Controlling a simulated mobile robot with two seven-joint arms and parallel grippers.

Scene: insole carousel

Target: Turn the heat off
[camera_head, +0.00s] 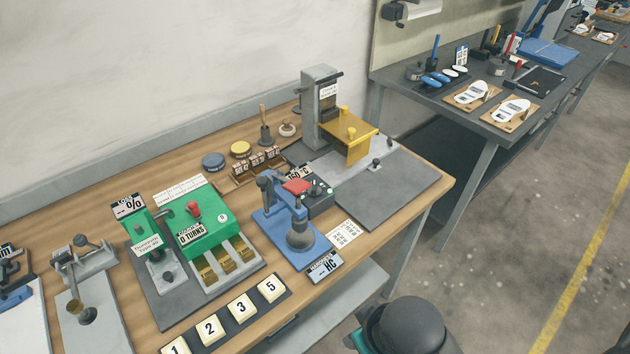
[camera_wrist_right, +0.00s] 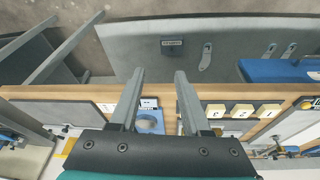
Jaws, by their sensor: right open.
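A blue press (camera_head: 290,232) with a dark round base stands near the front edge of the wooden bench. Behind it sits a dark control box (camera_head: 317,197) with a red part (camera_head: 297,186) at its left and small buttons on top. A sign reading about 160 °C (camera_head: 297,173) stands behind the box; its digits are partly hidden. In the right wrist view, my right gripper (camera_wrist_right: 160,76) is open and empty, its two fingers apart above the bench's front edge. The blue press (camera_wrist_right: 150,116) shows between them. The control box cannot be made out there. My left gripper is not in view.
A green machine (camera_head: 205,225) and numbered tiles (camera_head: 241,307) lie left of the press. A grey stand with a yellow guard (camera_head: 349,135) is behind it. A white printed card (camera_head: 345,233) lies right of the press. A grey shelf (camera_wrist_right: 235,45) shows below the bench.

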